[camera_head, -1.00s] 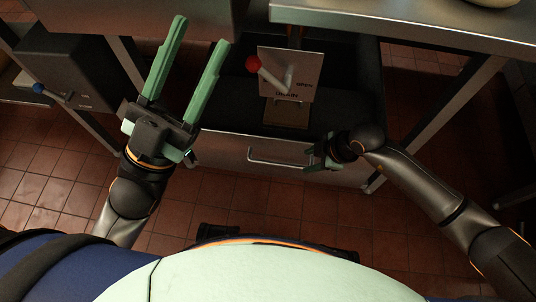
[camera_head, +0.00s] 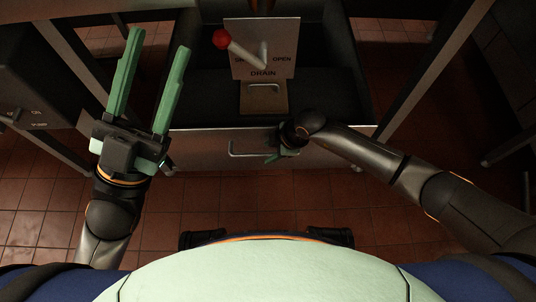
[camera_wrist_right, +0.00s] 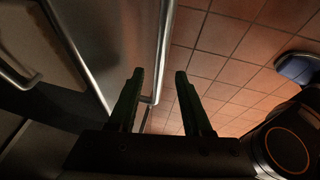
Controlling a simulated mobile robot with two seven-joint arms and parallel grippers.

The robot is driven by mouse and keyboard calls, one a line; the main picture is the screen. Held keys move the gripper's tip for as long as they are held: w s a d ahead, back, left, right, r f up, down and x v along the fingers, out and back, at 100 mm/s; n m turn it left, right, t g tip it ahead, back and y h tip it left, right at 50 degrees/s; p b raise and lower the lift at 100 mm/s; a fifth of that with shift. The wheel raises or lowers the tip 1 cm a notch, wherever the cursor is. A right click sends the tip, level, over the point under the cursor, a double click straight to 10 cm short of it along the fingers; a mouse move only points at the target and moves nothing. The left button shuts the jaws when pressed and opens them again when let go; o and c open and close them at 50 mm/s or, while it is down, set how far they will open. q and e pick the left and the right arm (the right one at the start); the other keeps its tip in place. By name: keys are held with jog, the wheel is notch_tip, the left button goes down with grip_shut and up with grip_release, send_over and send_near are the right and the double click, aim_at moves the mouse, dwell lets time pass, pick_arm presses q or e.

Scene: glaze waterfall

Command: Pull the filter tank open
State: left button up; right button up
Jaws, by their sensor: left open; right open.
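The filter tank (camera_head: 200,149) is a dark, drawer-like bin with a metal front, standing out with its open top and dark inside visible. A bar handle (camera_head: 236,150) runs across its front. My right gripper (camera_head: 274,157) is at the handle's right end, partly hidden by its own wrist. In the right wrist view, the open fingers (camera_wrist_right: 160,72) have the handle bar (camera_wrist_right: 163,45) between them in the picture; contact cannot be told. My left gripper (camera_head: 158,40) is open and empty, raised left of the tank, with its green fingers pointing up.
A drain sign (camera_head: 278,38) and a red-knobbed lever (camera_head: 221,39) stand above the tank's back. A tan block with a small handle (camera_head: 250,99) is below them. Metal table legs (camera_head: 432,75) flank the tank. Tiled floor (camera_head: 330,195) lies clear in front.

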jog(key=shift+x, duration=0.9)
grip_shut()
dwell(0.9)
